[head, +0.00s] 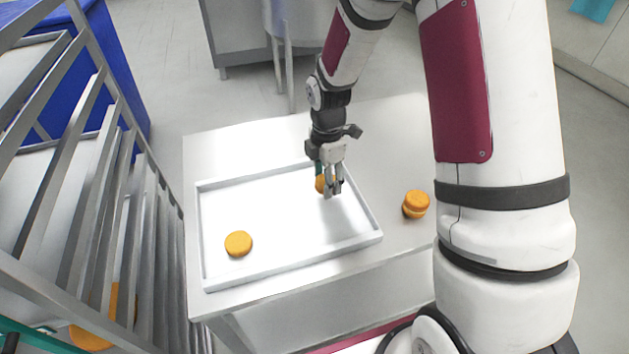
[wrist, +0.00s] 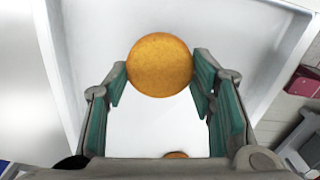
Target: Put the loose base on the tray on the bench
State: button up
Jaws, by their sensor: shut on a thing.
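My gripper (head: 328,190) is shut on an orange-brown round base (head: 320,184), over the right rear part of the white tray (head: 290,268). In the wrist view the base (wrist: 160,65) is pinched at its sides between the teal pads of my gripper (wrist: 160,80). Whether it touches the tray floor I cannot tell. Another orange round (head: 238,243) lies flat on the tray near its front left; its edge shows at the bottom of the wrist view (wrist: 175,155). The tray rests on the pale bench (head: 390,128).
A stacked orange round (head: 416,203) stands on the bench, right of the tray. A metal rack (head: 125,200) with slanted rails stands close on the left, with orange rounds (head: 90,338) low in it. The tray's middle is clear.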

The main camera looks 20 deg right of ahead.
aim_at(317, 180)
jog(key=w, duration=0.1)
jog(key=w+a, duration=0.1)
jog(key=w, duration=0.1)
jog(key=shift+w+f, duration=0.15)
jog(key=shift+w, duration=0.05)
jog(key=shift+f+p, duration=0.3)
jog(key=shift+f, duration=1.45)
jog(key=shift+f, duration=0.2)
jog(key=o, duration=0.7)
jog(key=shift+o, duration=0.3)
jog(key=shift+r, duration=0.1)
